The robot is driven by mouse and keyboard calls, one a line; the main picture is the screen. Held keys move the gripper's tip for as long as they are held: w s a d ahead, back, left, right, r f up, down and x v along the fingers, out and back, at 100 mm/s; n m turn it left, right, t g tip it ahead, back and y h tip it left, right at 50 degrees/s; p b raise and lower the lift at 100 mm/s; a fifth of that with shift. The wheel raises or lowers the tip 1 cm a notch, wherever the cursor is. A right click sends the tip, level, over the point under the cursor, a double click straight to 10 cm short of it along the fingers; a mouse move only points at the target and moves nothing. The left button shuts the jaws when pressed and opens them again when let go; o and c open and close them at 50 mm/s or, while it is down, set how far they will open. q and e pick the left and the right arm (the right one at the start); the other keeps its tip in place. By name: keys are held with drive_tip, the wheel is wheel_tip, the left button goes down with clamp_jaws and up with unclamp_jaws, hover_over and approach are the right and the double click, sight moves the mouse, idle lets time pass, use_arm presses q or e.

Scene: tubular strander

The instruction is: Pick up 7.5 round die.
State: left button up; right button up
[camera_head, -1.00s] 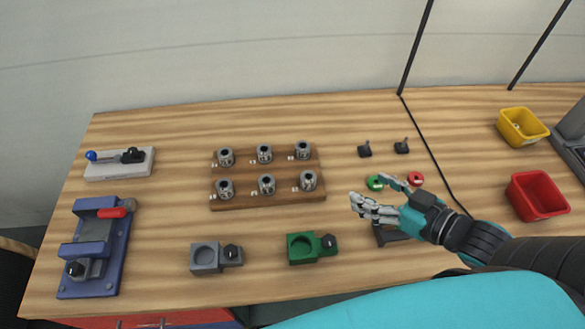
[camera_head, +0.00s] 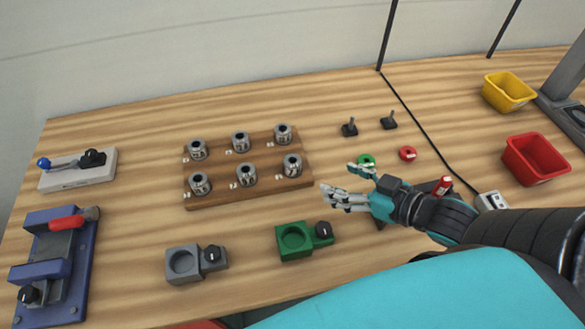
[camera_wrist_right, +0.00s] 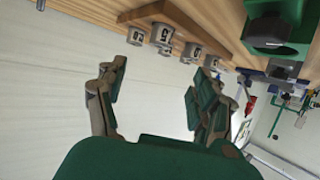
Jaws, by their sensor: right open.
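Several silver cylindrical dies with dark round holes stand upright in two rows on a wooden board (camera_head: 240,196). One is the near-right die (camera_head: 292,165), another the near-middle die (camera_head: 246,174). Small labels sit beside them, but I cannot read which is 7.5. My right gripper (camera_head: 342,184) is open and empty, just right of the board and apart from the dies. In the right wrist view the open fingers (camera_wrist_right: 156,82) have nothing between them. A die (camera_wrist_right: 161,35) and others hang upside down in that view beyond the fingertips, along the board (camera_wrist_right: 185,25). My left gripper is not in view.
A green holder (camera_head: 294,240) and a grey holder (camera_head: 182,264) stand in front of the board. Green (camera_head: 366,160) and red (camera_head: 407,153) buttons lie right. A red bin (camera_head: 536,159) and yellow bin (camera_head: 509,91) stand far right. A blue fixture (camera_head: 58,265) is left.

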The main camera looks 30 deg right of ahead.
sight(297, 163)
drive_tip(key=x, duration=1)
drive_tip(key=shift+w, duration=0.15)
drive_tip(key=shift+f+p+x, duration=0.2)
drive_tip(key=shift+p+x, duration=0.35)
drive_tip(key=shift+x, duration=2.3)
drive_tip(key=shift+c, duration=0.3)
clamp_jaws()
drive_tip(key=shift+r, duration=0.1)
